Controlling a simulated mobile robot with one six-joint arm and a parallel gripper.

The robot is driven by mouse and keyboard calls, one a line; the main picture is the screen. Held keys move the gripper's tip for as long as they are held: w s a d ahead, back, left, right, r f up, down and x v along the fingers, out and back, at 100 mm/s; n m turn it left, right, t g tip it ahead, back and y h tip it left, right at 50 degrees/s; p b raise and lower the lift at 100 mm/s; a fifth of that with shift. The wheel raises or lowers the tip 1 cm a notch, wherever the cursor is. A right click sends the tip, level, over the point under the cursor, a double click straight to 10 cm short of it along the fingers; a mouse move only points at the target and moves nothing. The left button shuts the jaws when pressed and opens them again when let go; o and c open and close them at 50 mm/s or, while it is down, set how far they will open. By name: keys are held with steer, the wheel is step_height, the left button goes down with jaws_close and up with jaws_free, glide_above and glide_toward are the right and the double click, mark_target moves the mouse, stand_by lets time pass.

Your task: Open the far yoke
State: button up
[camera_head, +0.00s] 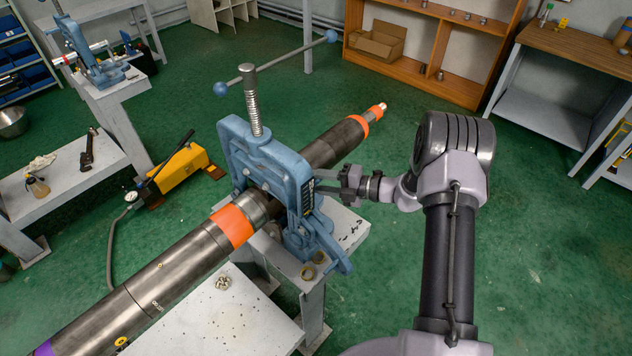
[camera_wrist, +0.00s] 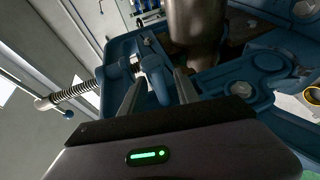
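A blue pipe vise stands mid-view in the head view, its yoke (camera_head: 298,180) closed over a long dark pipe (camera_head: 335,143). Its threaded screw (camera_head: 251,100) rises from the yoke's top, with a cross bar through its head. My gripper (camera_head: 326,181) is at the yoke's right side. In the wrist view, my gripper (camera_wrist: 157,88) has its two fingers apart, one on each side of a short blue peg-like part (camera_wrist: 156,78) on the yoke. A narrow gap seems to show beside the peg; contact is unclear. The pipe (camera_wrist: 196,22) passes just beyond.
A second, smaller blue vise (camera_head: 76,44) stands on a bench at upper left. The bar (camera_head: 292,58) sticks out to both sides above the yoke. A yellow pump (camera_head: 183,168) stands on the floor at left. Green floor is free at right.

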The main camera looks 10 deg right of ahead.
jaws_close()
stand_by(1.4)
